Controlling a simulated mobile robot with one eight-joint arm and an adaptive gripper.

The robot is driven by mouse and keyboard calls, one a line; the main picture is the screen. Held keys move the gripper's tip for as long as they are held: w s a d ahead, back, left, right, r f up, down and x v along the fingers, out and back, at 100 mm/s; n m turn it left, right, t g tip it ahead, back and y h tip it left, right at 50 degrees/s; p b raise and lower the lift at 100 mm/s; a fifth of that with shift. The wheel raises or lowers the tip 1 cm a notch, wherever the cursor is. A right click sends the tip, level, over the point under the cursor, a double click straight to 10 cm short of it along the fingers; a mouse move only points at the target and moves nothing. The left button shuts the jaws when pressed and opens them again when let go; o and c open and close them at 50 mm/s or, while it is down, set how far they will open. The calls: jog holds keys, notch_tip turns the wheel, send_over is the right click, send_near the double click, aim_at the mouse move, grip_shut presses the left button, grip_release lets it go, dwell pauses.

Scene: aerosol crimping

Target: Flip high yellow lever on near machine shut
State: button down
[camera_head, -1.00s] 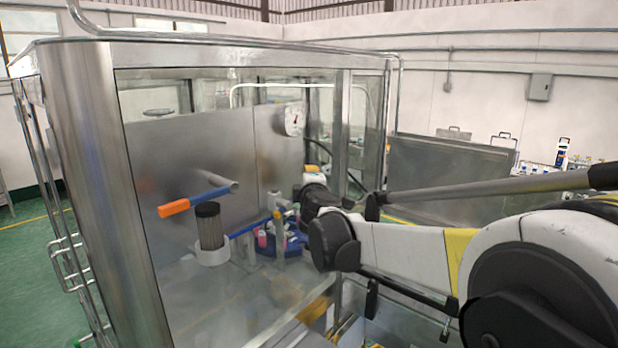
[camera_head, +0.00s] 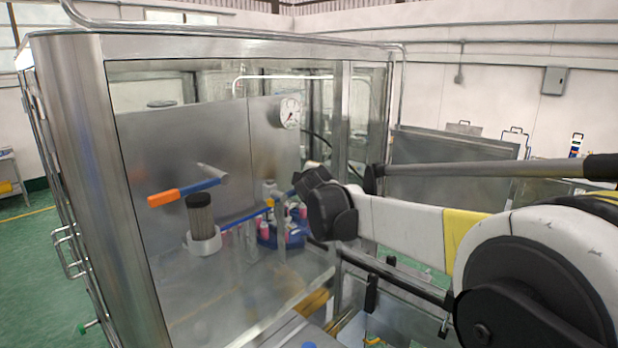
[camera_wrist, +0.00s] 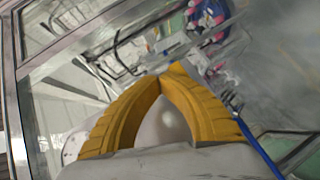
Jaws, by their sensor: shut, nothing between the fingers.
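The near machine (camera_head: 84,150) is a steel cabinet with clear panels. Inside it, an orange-handled lever (camera_head: 163,198) with a blue shaft points left, high on the left.
A blue round carousel (camera_head: 268,238) with pink and white items stands inside the cabinet; it also shows in the wrist view (camera_wrist: 208,36). A dark cylinder (camera_head: 200,213) on a white base and a dial gauge (camera_head: 290,112) are inside too. Steel posts (camera_head: 342,120) frame the cabinet opening.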

dwell(0.3)
notch_tip(320, 180, up, 4)
jog(key=p, duration=0.2)
jog(key=shift+p, duration=0.3)
jog(key=s+d+r+b, duration=0.1)
jog(key=s+d+r, duration=0.3)
jog(key=r, duration=0.3)
jog(key=shift+s+d, duration=0.2)
jog(key=shift+d, duration=0.65)
jog(key=s+d+f+m+g+h+b, duration=0.1)
jog(key=s+d+f+m+b, duration=0.2)
jog(key=s+d+f+b, duration=0.3)
jog(key=s+d+f+m+g+h+b, duration=0.1)
jog(key=s+d+f+m+b, duration=0.25)
jog(key=f, duration=0.55)
jog(key=s+d+f+m+g+b, duration=0.2)
jog(key=s+d+f+m+b, duration=0.1)
jog(key=s+f+b, duration=0.4)
jog(key=s+d+f+m+g+b, duration=0.1)
jog(key=s+d+f+m+b, duration=0.2)
jog(key=s+f+b, duration=0.4)
jog(key=s+d+f+m+g+b, duration=0.2)
jog(key=s+d+f+m+b, duration=0.2)
jog(key=s+f, duration=1.4)
notch_tip(320, 180, down, 10)
jog(key=b, duration=0.3)
jog(key=shift+s+g, duration=0.2)
jog(key=shift+g, duration=0.1)
